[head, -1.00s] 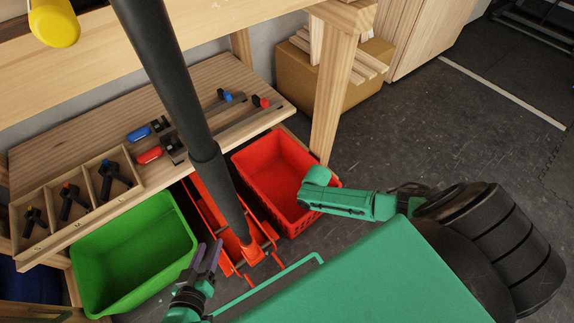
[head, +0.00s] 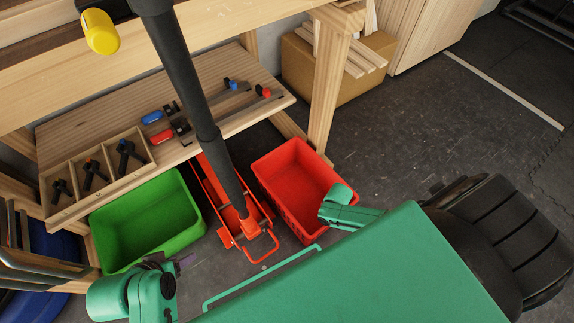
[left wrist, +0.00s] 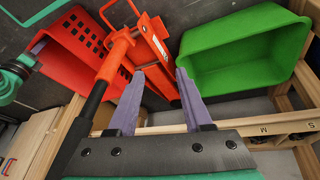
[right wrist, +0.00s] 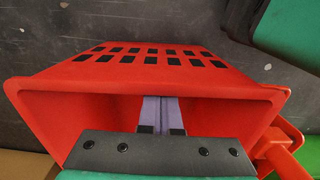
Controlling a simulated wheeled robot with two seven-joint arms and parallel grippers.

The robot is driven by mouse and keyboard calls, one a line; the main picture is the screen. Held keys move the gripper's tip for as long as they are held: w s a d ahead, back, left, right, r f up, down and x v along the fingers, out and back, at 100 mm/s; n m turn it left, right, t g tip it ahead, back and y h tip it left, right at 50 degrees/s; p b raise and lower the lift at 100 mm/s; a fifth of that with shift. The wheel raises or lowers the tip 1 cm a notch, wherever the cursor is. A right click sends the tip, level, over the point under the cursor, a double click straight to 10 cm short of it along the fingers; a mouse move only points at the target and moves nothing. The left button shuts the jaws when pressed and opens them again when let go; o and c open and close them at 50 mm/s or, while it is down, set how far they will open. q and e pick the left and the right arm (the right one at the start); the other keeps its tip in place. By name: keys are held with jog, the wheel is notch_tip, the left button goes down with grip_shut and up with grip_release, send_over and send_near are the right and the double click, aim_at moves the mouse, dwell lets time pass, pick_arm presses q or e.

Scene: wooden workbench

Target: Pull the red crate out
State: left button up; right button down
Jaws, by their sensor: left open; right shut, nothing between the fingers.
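The red crate (head: 262,172) stands on the floor, just clear of the lower shelf's right front corner, upright and empty. My right arm reaches over its near right side; the right fingers are hidden in the head view. In the right wrist view the right gripper (right wrist: 161,118) is shut and empty, with its fingers at the crate (right wrist: 160,72) opening, close to the perforated wall. It also shows over the crate's rim in the left wrist view (left wrist: 32,50). My left gripper (head: 182,262) is open and empty near the green crate's front right corner, apart from the red crate.
A red pallet jack (head: 225,195) with a black handle stands close on the red crate's left. A green crate (head: 150,220) is left of that. A wooden bench leg (head: 325,100) rises behind the red crate. Bare floor (head: 440,130) lies to the right.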

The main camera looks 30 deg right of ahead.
jog(key=shift+r, duration=0.1)
dwell(0.3)
pick_arm(q)
jog(key=s+a+r+g+y+p, duration=0.1)
jog(key=s+a+r+g+p, duration=0.1)
jog(key=s+a+r, duration=0.15)
jog(key=s+a+f+n+y+p, duration=0.1)
jog(key=f+p, duration=0.6)
jog(key=f, duration=1)
jog(key=shift+s+a+g, duration=0.3)
jog(key=shift+s+a, duration=0.4)
jog(key=shift+a, duration=0.45)
pick_arm(e)
notch_tip(320, 180, up, 14)
jog(key=shift+r, duration=0.15)
